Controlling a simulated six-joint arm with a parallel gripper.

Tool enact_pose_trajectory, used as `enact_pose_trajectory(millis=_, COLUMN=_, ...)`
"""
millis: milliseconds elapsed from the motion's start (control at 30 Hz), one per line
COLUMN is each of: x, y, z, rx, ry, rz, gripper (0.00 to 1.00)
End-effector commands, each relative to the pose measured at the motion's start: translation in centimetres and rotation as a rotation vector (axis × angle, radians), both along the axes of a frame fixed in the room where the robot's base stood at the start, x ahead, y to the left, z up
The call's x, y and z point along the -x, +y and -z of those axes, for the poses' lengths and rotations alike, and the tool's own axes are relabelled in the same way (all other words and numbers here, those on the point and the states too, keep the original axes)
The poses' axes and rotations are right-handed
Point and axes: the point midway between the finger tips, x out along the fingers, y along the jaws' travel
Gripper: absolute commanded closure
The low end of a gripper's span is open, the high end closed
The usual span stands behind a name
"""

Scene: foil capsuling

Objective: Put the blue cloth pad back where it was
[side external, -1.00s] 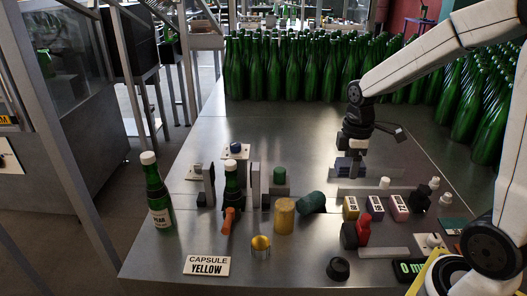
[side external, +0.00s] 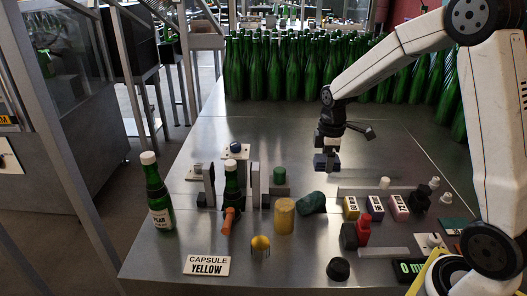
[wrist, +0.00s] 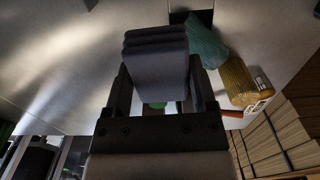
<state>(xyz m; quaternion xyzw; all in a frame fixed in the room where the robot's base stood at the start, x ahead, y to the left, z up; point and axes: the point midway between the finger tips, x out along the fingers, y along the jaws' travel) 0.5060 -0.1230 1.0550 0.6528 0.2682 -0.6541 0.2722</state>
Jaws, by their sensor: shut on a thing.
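The blue cloth pad (side external: 326,163) is a small dark blue folded block. My gripper (side external: 328,154) is shut on it and holds it above the bare steel table, behind the teal and yellow rolls. In the wrist view the pad (wrist: 157,50) looks dark grey-blue and layered, between the two fingers of my gripper (wrist: 160,92). The pad and fingers hide part of the table there. I cannot tell exactly how high the pad is above the table.
A capped bottle (side external: 158,195) stands at left, near a "CAPSULE YELLOW" sign (side external: 207,265). Small labelled boxes (side external: 375,208) are at right. Green bottles (side external: 290,70) crowd the back.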

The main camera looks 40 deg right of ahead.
Motion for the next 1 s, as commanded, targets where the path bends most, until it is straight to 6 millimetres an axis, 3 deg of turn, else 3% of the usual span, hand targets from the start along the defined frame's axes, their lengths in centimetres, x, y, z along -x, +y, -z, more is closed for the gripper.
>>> enact_pose_trajectory(millis=533, x=-4.6, y=-1.1, z=5.1, rx=0.000, ry=0.001, rz=0.000, gripper=0.83)
enact_pose_trajectory(millis=1000, x=-5.5, y=-1.3, z=6.1, rx=-0.001, ry=0.001, rz=0.000, gripper=0.83)
